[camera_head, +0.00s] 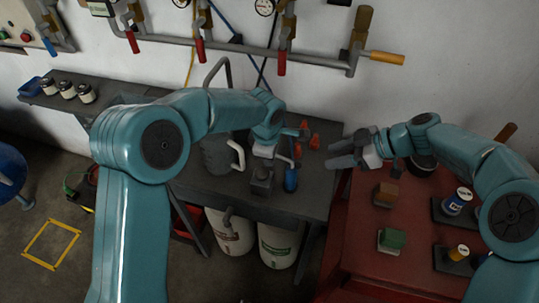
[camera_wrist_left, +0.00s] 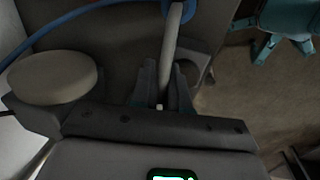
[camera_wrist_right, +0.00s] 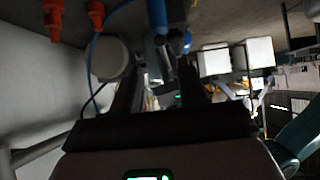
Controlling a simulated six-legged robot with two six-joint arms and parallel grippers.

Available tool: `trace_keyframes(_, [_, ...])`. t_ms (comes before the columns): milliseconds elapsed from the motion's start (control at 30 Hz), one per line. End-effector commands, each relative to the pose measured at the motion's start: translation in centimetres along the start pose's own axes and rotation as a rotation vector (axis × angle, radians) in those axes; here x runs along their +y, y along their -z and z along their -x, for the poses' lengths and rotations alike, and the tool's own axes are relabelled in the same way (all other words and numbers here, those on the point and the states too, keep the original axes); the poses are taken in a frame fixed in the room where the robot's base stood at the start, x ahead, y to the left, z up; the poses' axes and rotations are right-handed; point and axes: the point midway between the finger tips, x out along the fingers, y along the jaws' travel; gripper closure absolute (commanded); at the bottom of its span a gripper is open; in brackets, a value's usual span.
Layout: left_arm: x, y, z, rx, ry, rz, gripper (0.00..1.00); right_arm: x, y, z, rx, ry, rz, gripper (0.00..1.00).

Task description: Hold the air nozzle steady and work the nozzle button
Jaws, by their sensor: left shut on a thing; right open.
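The air nozzle shows in the head view as a blue handle (camera_head: 291,180) with a thin grey stem, at the right end of the dark bench. In the left wrist view its pale grey rod (camera_wrist_left: 171,45) runs between the fingers of my left gripper (camera_wrist_left: 164,95), which is shut on it. My right gripper (camera_head: 342,152) is open and empty, to the right of the nozzle and apart from it, fingers pointing left. In the right wrist view the blue handle (camera_wrist_right: 157,18) lies ahead of the open fingers (camera_wrist_right: 155,90). I cannot make out the nozzle button.
Orange-red cone-shaped pieces (camera_head: 314,141) stand close to the nozzle. A grey jug (camera_head: 216,154) is on the dark bench (camera_head: 245,204). The red cabinet (camera_head: 350,225) at right carries small blocks and cans. A pipe with valves (camera_head: 320,59) runs along the wall.

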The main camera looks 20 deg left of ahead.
Motion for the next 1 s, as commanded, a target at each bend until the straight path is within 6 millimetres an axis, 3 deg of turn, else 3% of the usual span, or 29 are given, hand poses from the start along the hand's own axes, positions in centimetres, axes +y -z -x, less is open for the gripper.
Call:
trace_keyframes(333, [0.03,-0.01,0.04,0.000,-0.001,0.000,1.00,0.00,0.01,0.01,0.000,0.000,0.000,0.57])
trace_keyframes(367, [0.03,-0.01,0.04,0.000,-0.001,0.000,1.00,0.00,0.01,0.01,0.000,0.000,0.000,0.61])
trace_keyframes(400, [0.03,-0.01,0.04,0.000,-0.001,0.000,1.00,0.00,0.01,0.00,0.000,0.000,0.000,0.74])
trace_keyframes(500, [0.03,-0.01,0.04,0.000,-0.001,0.000,1.00,0.00,0.01,0.00,0.000,0.000,0.000,1.00])
trace_keyframes(1000, [0.04,0.00,0.05,0.000,-0.001,0.000,1.00,0.00,0.01,0.00,0.000,0.000,0.000,1.00])
